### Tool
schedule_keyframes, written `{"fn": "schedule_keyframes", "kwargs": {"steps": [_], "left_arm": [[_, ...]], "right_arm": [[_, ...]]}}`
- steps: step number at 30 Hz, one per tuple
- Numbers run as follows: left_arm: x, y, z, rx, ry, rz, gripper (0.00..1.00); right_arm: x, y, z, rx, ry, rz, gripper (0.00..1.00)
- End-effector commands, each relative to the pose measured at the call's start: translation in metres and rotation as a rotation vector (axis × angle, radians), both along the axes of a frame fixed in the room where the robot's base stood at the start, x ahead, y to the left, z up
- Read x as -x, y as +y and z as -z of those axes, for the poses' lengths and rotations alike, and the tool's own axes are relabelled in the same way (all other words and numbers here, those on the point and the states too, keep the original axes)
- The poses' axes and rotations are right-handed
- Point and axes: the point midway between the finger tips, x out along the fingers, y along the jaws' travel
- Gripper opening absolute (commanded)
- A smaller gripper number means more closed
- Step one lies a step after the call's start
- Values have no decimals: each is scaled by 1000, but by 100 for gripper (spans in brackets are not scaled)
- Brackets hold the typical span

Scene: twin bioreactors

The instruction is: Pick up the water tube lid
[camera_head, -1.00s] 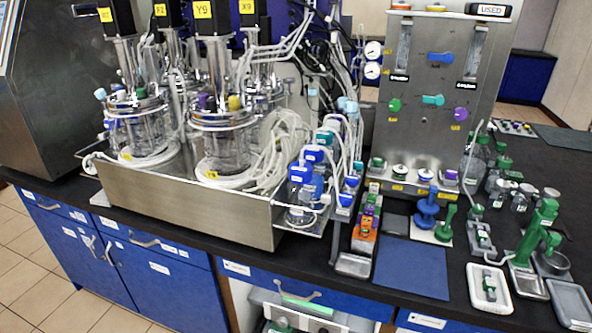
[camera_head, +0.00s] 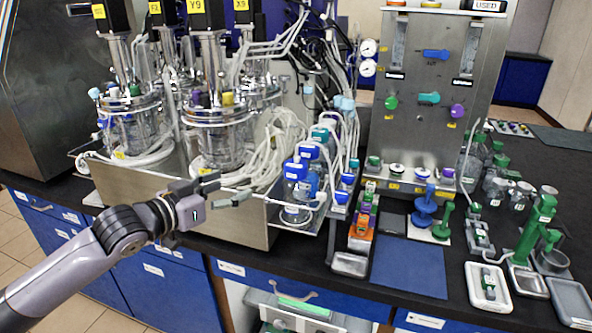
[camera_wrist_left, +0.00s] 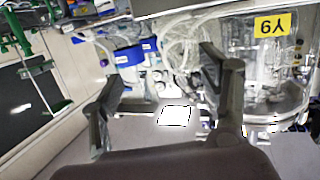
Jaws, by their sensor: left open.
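My left gripper (camera_head: 228,190) reaches in from the left and is open and empty, in front of the bioreactor tray. In the left wrist view its two fingers (camera_wrist_left: 163,66) stand wide apart with nothing between them. Blue-capped bottles (camera_head: 297,172) stand in a rack to the right of the gripper, apart from it. A blue cap (camera_wrist_left: 135,53) shows beyond the fingers in the left wrist view. I cannot tell which lid is the water tube lid. My right gripper is in neither view.
Glass bioreactors (camera_head: 218,140) sit in a steel tray (camera_head: 180,200), with loose white tubing (camera_head: 268,155) at its right. A steel control panel (camera_head: 428,60) stands behind. The blue mat (camera_head: 408,267) is bare. A white tray (camera_head: 488,287) lies to the right.

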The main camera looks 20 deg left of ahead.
Motion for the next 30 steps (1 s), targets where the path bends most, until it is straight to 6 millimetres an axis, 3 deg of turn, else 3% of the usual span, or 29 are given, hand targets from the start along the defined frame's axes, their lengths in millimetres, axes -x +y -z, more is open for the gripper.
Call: {"fn": "schedule_keyframes", "kwargs": {"steps": [3,8,14,24,30], "left_arm": [[21,-31,-29,-16,-23,75,69],[26,-44,-40,-16,-30,103,69],[6,-55,-39,-14,-32,106,69],[-57,-82,-28,-13,-30,104,69],[-78,-91,-22,-18,-30,103,69]], "right_arm": [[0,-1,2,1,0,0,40],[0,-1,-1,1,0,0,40],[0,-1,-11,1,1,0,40],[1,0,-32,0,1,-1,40],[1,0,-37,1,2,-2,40]]}}
